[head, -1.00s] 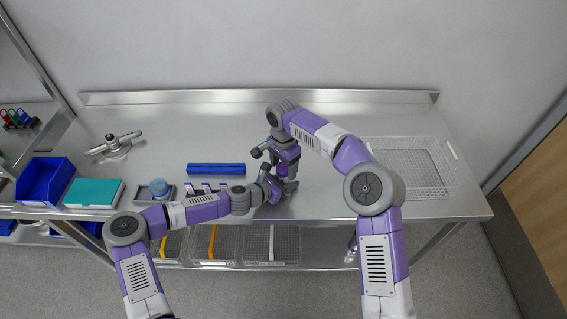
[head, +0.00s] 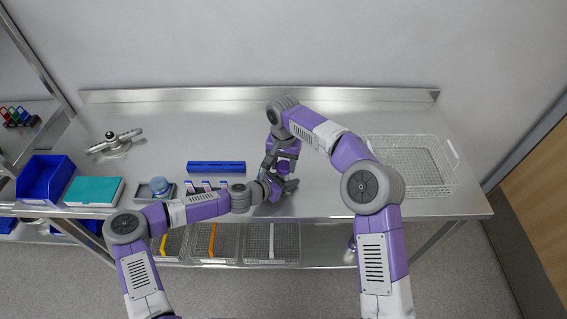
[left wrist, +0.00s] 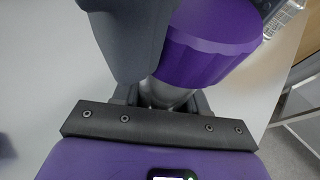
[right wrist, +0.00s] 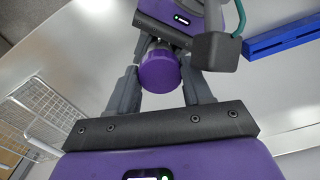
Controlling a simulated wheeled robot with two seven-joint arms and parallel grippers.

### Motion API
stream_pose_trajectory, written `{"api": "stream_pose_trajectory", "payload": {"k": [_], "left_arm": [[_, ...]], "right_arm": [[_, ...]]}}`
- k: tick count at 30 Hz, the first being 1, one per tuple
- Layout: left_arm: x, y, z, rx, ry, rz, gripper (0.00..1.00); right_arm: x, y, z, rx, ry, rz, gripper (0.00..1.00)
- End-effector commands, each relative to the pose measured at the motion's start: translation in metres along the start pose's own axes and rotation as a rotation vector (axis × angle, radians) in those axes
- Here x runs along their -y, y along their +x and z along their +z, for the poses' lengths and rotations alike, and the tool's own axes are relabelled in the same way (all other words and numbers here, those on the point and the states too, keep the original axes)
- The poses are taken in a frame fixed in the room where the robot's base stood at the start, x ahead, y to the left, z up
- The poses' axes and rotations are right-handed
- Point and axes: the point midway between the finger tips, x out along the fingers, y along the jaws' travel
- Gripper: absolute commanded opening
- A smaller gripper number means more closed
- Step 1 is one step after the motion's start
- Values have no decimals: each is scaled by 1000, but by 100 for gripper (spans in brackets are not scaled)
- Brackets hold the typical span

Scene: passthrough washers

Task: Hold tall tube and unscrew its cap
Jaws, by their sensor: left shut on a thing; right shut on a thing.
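The purple cap (right wrist: 158,70) sits on top of the tall tube, between the fingers of my right gripper (right wrist: 160,88). The cap looms large with a ridged edge in the left wrist view (left wrist: 212,40). Just below it a short grey stretch of the tall tube (left wrist: 165,94) shows; most of the tube is hidden. My left gripper (left wrist: 160,103) is shut on the tube below the cap. In the head view the two grippers meet near the table's front edge, with my right gripper (head: 283,158) above my left gripper (head: 284,184). My right gripper is shut on the cap.
A blue rack (head: 216,168) lies left of the grippers. A wire basket (head: 412,165) stands at the right. A blue bin (head: 45,180), a teal-topped box (head: 94,191) and a silver device (head: 115,143) are at the left. The table behind the grippers is clear.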

Motion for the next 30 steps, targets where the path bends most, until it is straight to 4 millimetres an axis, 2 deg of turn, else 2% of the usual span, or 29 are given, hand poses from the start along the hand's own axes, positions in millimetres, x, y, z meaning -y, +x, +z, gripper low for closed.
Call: {"api": "stream_pose_trajectory", "payload": {"k": [1, 10, 11, 15, 24, 30], "left_arm": [[-2, 0, -6, -10, -6, 4, 0], [-2, 0, -6, -10, -6, 5, 0], [-2, 0, -6, -10, -6, 5, 0], [-2, 0, -6, -10, -5, 5, 0], [-1, 0, -6, -10, -4, 4, 0], [-1, 0, -6, -10, -4, 4, 0]], "right_arm": [[-1, 0, 0, 2, -18, 2, 13], [-1, 0, 0, 2, -29, 2, 13], [-1, 0, 0, 2, -29, 2, 54], [0, 0, 0, 2, -28, 2, 75], [1, -2, 1, 1, -28, -1, 75], [1, -24, 0, -2, -28, -3, 75]]}}
